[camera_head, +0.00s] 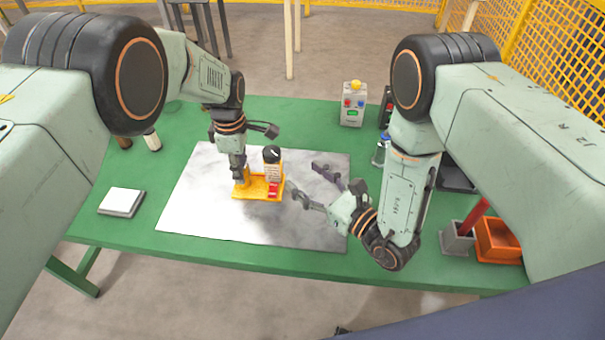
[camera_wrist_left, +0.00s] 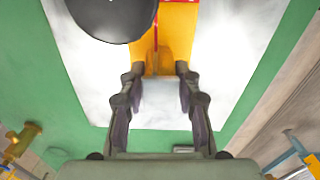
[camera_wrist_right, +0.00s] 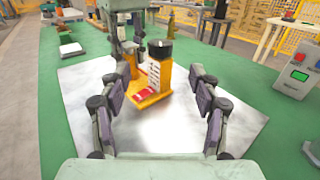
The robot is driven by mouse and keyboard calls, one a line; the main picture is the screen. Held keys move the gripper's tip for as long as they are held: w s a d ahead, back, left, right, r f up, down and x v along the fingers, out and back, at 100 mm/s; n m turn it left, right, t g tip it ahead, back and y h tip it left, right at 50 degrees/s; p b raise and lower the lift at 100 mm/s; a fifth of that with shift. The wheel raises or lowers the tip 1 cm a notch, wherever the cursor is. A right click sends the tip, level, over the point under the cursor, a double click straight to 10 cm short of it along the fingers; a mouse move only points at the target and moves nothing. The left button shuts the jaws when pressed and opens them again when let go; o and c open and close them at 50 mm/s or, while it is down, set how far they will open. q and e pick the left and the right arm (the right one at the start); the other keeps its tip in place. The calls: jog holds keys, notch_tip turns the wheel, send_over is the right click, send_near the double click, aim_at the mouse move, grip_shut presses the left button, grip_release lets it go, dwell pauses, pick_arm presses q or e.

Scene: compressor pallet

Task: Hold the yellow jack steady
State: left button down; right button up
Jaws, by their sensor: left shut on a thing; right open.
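The yellow jack (camera_head: 258,190) stands upright on a pale metal sheet (camera_head: 200,210). It has a black round top, a white marked plate and a red piece low at its front. It also shows in the left wrist view (camera_wrist_left: 177,42) and the right wrist view (camera_wrist_right: 165,75). My left gripper (camera_head: 240,178) is shut on the jack's yellow end; in the left wrist view its fingers (camera_wrist_left: 158,75) lie on both sides of it. My right gripper (camera_head: 308,182) is open and empty, to the right of the jack and apart from it, its fingers (camera_wrist_right: 160,75) spread towards it.
The green table (camera_head: 270,262) carries a white pad (camera_head: 122,202) at left and a button box (camera_head: 353,103) at the back. A grey bin (camera_head: 457,242) and an orange bin (camera_head: 498,242) stand at the right. The sheet's front part is clear.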

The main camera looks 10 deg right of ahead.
aim_at(280, 155)
jog(key=w+d+r+n+y, duration=0.1)
jog(key=w+d+n+y, duration=0.1)
jog(key=w+d+y, duration=0.15)
jog(key=w+a+n+g, duration=0.1)
jog(key=w+a+g, duration=0.1)
jog(key=a, duration=0.1)
jog(key=w+a+f+n+g+y, duration=0.1)
jog(key=w+a+g, duration=0.1)
jog(key=a, duration=0.1)
jog(key=w+a+n+g+y, duration=0.1)
jog(key=w+a+g, duration=0.1)
jog(key=a, duration=0.2)
jog(key=shift+w+a+f, duration=0.1)
jog(key=shift+w+f, duration=0.05)
jog(key=shift+w, duration=0.05)
dwell(0.6)
jog(key=c, duration=1.2)
